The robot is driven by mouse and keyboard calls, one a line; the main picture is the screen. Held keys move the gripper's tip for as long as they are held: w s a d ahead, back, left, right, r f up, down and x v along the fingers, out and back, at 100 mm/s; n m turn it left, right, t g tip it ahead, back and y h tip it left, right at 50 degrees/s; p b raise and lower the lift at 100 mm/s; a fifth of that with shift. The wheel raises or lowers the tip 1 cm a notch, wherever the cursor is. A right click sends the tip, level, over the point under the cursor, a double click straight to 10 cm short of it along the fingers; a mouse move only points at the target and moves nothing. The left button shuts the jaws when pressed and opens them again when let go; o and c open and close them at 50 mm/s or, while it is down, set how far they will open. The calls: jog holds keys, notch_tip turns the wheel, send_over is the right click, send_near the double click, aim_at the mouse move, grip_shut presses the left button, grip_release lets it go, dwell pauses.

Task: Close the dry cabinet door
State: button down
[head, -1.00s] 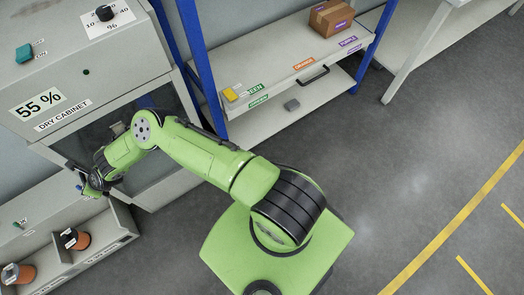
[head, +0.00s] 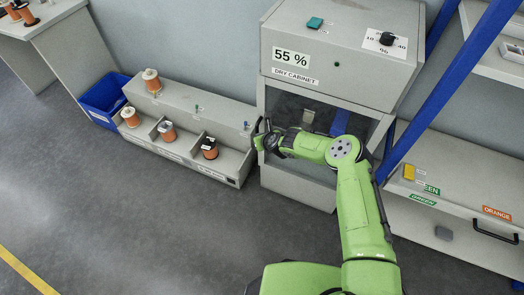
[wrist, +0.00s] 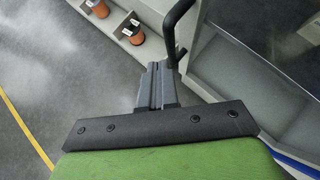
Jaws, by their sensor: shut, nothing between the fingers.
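The grey dry cabinet (head: 335,62) stands at the upper right in the head view, marked "55 %" and "DRY CABINET". Its dark window area is below the label, partly hidden by my arm. In the wrist view the pale door frame (wrist: 207,62) and a dark bar handle (wrist: 171,30) show beside my fingers. How far the door stands open I cannot tell. My gripper (head: 264,139) is at the cabinet's left front edge. In the wrist view my gripper (wrist: 160,72) is shut and empty, close to the handle's lower end; contact is unclear.
A grey spool rack (head: 190,127) with several orange spools stands left of the cabinet, and a blue bin (head: 106,97) is beyond it. A shelf with a drawer (head: 455,215) and blue posts is at the right. The floor (head: 130,220) at the left front is clear.

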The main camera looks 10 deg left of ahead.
jog(key=s+a+p+v, duration=0.15)
jog(key=p+v, duration=0.25)
jog(key=v, duration=0.6)
jog(key=s+d+r+n+h, duration=0.1)
jog(key=s+d+r+n, duration=0.1)
jog(key=d+r+n, duration=0.5)
jog(key=s+d+r+n+g+h, duration=0.1)
jog(key=s+d+r+n+h, duration=0.15)
jog(key=r+n, duration=0.45)
jog(key=s+d+r+n+h, duration=0.15)
jog(key=d+r+n, duration=0.3)
jog(key=r, duration=0.65)
jog(key=s+d+r+n+h, duration=0.1)
jog(key=s+d+r+n, duration=0.25)
jog(key=s, duration=0.25)
jog(key=s+d+r+n, duration=0.2)
jog(key=s+d+r, duration=0.3)
jog(key=s, duration=0.1)
jog(key=s+d+n, duration=0.2)
jog(key=s, duration=0.5)
jog(key=s+d+r+n+g, duration=0.1)
jog(key=s+d+n, duration=0.1)
jog(key=s, duration=0.5)
jog(key=shift+s+r+n, duration=0.15)
jog(key=shift+r+n, duration=0.2)
jog(key=shift+n, duration=0.05)
jog(key=shift+d, duration=0.1)
